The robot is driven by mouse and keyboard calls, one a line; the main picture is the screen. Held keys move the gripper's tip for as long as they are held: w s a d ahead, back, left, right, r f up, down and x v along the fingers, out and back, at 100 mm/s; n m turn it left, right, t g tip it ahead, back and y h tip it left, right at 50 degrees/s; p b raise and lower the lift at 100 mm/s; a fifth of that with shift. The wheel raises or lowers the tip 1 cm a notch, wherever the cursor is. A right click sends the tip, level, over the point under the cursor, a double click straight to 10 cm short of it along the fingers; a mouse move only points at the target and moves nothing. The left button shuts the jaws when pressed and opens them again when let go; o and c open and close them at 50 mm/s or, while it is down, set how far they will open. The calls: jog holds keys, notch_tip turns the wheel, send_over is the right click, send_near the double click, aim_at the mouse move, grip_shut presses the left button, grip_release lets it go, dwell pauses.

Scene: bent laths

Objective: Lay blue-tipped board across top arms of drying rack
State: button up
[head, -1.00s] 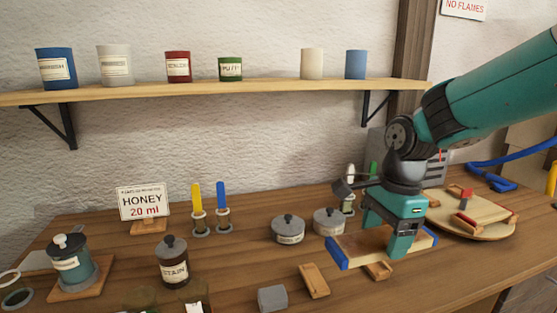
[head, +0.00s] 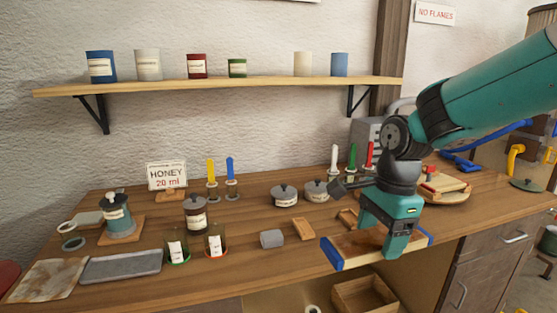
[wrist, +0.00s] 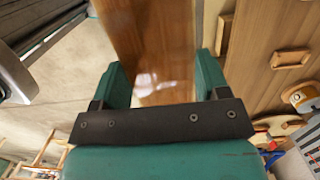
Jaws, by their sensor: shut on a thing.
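The blue-tipped board (head: 352,248) is a flat brown wooden board with a blue band at each end. My gripper (head: 383,235) is shut on it near its middle, one finger at each long side. The board is held roughly level by the bench's front edge, and I see no support under it. In the wrist view the board (wrist: 152,40) runs up between the two fingers of my gripper (wrist: 163,82), and its ends are out of that view. I cannot make out a drying rack for certain in either view.
The wooden bench (head: 275,262) carries jars, small wooden blocks, a grey block (head: 272,239) and a grey tray (head: 121,266). A round board (head: 447,196) lies right of my gripper. An open wooden box (head: 365,295) sits below the bench. Floor shows at the right.

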jog(key=shift+s+f+n, duration=0.3)
jog(key=shift+s+f, duration=0.1)
jog(key=shift+s, duration=0.1)
jog(key=s+d+f+n, duration=0.1)
jog(key=d+f+n, duration=0.2)
jog(key=f, duration=0.5)
jog(key=s+d+f+n+h, duration=0.1)
jog(key=d+f+n, duration=0.3)
jog(key=f, duration=0.5)
jog(key=s+d+f+n+g, duration=0.1)
jog(key=d+f+n, duration=0.3)
jog(key=f+n, duration=0.3)
jog(key=shift+f, duration=0.65)
jog(key=shift+f, duration=0.1)
